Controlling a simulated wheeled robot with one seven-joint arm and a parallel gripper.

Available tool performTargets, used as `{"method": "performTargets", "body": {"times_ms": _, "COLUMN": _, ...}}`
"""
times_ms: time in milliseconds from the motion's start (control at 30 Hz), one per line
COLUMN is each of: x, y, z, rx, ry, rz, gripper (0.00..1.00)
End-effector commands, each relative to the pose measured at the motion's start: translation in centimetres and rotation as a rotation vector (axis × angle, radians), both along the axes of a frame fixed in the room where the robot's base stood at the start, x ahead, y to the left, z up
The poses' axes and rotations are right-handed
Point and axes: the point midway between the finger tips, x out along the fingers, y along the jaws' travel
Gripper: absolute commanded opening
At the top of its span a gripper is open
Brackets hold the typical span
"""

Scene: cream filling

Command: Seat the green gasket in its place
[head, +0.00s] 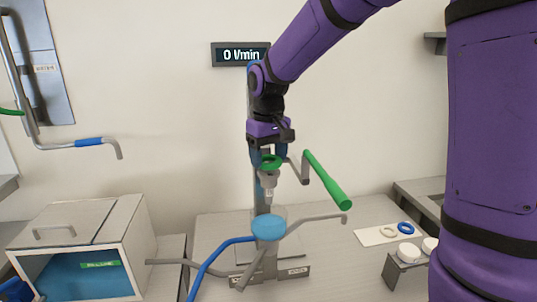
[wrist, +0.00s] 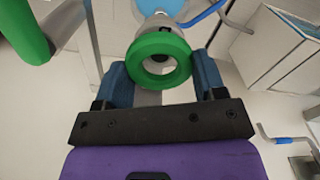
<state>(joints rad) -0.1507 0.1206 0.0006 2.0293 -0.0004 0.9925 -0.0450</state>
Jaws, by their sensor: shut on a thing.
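The green gasket (head: 270,161) is a thick ring held between the two blue fingers of my gripper (head: 268,154). In the wrist view the gasket (wrist: 158,60) sits between the fingertips of my gripper (wrist: 160,75), with its hole facing the camera. In the head view it is just above a grey nozzle (head: 268,182) on the filling stand. In the wrist view part of a pale fitting shows behind the ring and through its hole. I cannot tell whether the gasket touches the nozzle.
A green-handled lever (head: 327,180) is close right of my gripper. Below stand a blue-topped vessel (head: 269,227) and a blue-handled lever (head: 212,262). A white plate (head: 370,237) holds a white ring and a blue ring (head: 405,228). An open-fronted box (head: 85,250) is at left. The display (head: 240,54) reads 0 l/min.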

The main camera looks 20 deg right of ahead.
Motion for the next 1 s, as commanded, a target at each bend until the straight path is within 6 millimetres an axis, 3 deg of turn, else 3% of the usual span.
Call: {"method": "performTargets", "body": {"times_ms": 1000, "x": 0.02, "y": 0.01, "z": -0.58, "rx": 0.0, "ry": -0.001, "rz": 0.0, "gripper": 0.41}}
